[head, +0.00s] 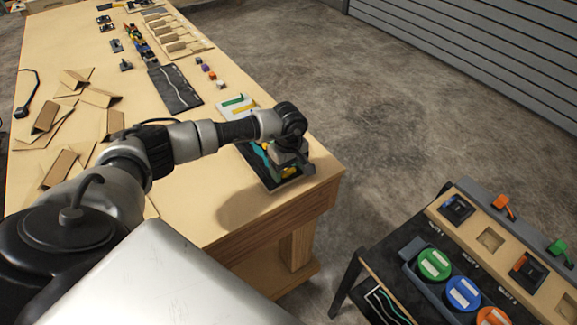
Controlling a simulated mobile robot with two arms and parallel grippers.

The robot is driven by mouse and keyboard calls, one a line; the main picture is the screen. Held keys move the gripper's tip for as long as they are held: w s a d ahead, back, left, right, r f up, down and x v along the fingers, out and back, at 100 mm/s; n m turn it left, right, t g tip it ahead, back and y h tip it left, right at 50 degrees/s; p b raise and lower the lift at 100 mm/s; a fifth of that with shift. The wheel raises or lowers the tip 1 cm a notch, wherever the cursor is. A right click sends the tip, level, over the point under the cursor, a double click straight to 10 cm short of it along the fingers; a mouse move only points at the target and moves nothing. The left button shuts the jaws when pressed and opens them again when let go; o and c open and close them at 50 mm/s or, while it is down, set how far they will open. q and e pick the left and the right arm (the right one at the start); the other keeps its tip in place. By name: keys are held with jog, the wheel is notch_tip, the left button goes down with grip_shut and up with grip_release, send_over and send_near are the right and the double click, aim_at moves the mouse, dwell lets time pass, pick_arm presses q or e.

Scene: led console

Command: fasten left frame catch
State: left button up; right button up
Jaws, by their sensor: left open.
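My left arm reaches across the wooden table from the left. My left gripper (290,168) is over the near right corner of the table, above a dark panel (262,172) with a teal strip and small yellow parts. The gripper is open, and its fingers hide part of the panel. A yellow piece (289,172) shows right beside the fingers; I cannot tell if they touch it. I cannot make out which part is the left frame catch. My right gripper is not in view.
A white plate with green and yellow bars (237,106) and a dark panel with a wavy line (175,88) lie farther back. Folded cardboard pieces (62,121) lie at left. A separate console (490,240) with coloured round pots stands at right, across open floor.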

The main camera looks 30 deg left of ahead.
pick_arm(q)
jog(key=shift+c, duration=0.4)
jog(key=c, duration=0.8)
jog(key=shift+c, duration=0.2)
